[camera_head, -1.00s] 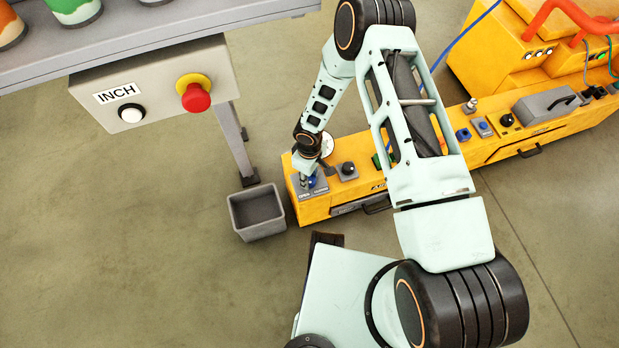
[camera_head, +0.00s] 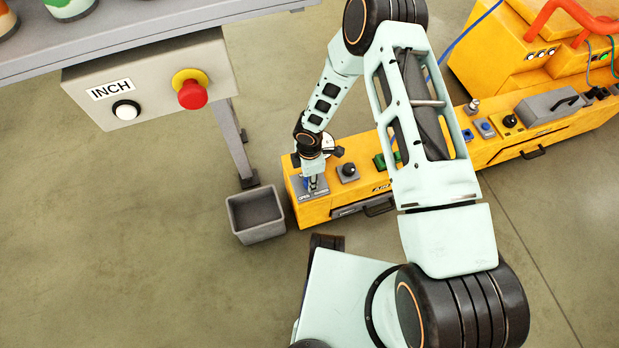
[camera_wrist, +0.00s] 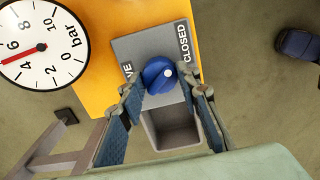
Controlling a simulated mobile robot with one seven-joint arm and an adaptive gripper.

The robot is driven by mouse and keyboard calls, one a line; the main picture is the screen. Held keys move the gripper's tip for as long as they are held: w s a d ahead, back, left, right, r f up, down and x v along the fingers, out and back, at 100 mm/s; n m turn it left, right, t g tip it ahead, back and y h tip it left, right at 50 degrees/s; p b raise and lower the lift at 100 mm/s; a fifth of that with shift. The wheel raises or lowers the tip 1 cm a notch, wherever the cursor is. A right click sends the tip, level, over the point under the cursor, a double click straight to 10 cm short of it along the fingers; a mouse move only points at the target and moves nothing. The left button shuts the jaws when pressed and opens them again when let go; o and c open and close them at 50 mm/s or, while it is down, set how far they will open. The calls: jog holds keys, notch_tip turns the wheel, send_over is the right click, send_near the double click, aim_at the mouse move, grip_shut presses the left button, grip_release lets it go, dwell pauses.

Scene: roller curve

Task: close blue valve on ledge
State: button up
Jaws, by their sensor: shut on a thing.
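The blue valve (camera_wrist: 158,76) is a round knob with a white dot on its right side, toward the word CLOSED. It sits on a grey plate (camera_wrist: 130,48) on the yellow ledge (camera_wrist: 105,85). A left label is partly hidden, showing only "VE". My gripper (camera_wrist: 163,92) has one finger on each side of the knob and is shut on it. In the head view my gripper (camera_head: 313,184) points down at the ledge's left end and covers most of the knob.
A white pressure gauge (camera_wrist: 40,45) stands close beside the plate. A grey bin (camera_head: 256,214) sits on the floor left of the ledge. A black knob (camera_head: 348,170) is right of the valve. An INCH box (camera_head: 150,85) with a red button hangs from the conveyor.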

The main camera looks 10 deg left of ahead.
jog(key=shift+d+n, duration=0.1)
jog(key=shift+n, duration=0.5)
jog(key=o, duration=1.2)
jog(key=shift+c, duration=0.2)
jog(key=shift+r, duration=0.1)
notch_tip(320, 180, up, 12)
